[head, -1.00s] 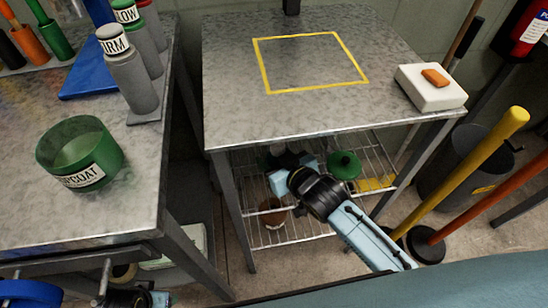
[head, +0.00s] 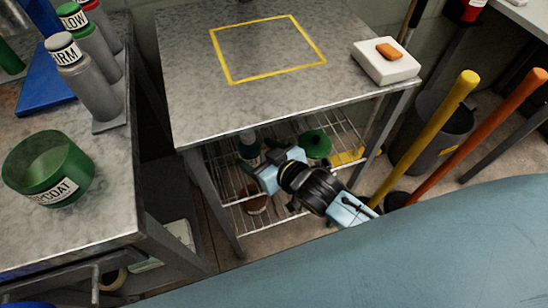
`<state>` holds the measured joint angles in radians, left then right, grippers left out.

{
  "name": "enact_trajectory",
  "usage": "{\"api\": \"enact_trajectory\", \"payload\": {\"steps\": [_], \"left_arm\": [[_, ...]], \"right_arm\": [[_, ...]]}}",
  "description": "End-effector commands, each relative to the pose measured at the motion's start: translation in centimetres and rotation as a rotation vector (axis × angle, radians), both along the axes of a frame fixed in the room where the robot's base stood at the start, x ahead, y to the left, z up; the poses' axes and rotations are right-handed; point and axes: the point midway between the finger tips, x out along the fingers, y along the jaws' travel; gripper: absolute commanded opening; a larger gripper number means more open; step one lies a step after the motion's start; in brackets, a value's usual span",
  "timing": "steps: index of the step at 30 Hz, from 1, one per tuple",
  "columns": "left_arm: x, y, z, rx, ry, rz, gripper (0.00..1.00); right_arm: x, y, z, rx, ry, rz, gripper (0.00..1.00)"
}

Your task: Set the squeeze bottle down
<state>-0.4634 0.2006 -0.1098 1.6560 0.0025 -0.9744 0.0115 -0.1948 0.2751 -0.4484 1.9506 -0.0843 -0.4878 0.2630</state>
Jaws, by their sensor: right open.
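A small bottle (head: 248,146), dark green and pale, stands on the wire lower shelf (head: 238,217) under the middle table; it looks like the squeeze bottle, but its lower part is hidden. My right gripper (head: 269,161) is open at this shelf, its light blue fingers just right of and in front of the bottle. A gap between fingers and bottle cannot be judged clearly. My left gripper is not in view.
A yellow taped square (head: 232,83) on the middle tabletop is empty. A white block with an orange piece (head: 388,68) lies to its right. The shelf also holds a green round item (head: 315,144) and a brown pot (head: 256,204). Yellow (head: 430,130) and orange handles stand at right.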

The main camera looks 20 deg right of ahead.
Motion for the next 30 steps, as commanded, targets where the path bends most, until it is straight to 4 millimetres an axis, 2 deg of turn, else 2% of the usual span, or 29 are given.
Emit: {"api": "enact_trajectory", "payload": {"steps": [6, 12, 30], "left_arm": [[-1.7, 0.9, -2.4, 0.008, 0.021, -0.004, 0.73], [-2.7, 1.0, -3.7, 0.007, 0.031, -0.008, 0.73], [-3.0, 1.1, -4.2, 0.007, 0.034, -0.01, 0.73]], "right_arm": [[-3.3, -1.4, 1.6, -0.002, 0.001, 0.0, 0.69], [-5.0, -2.1, 2.3, 0.0, 0.001, 0.0, 0.69], [-5.4, -2.3, 2.5, -0.001, 0.0, -0.001, 0.69]]}}
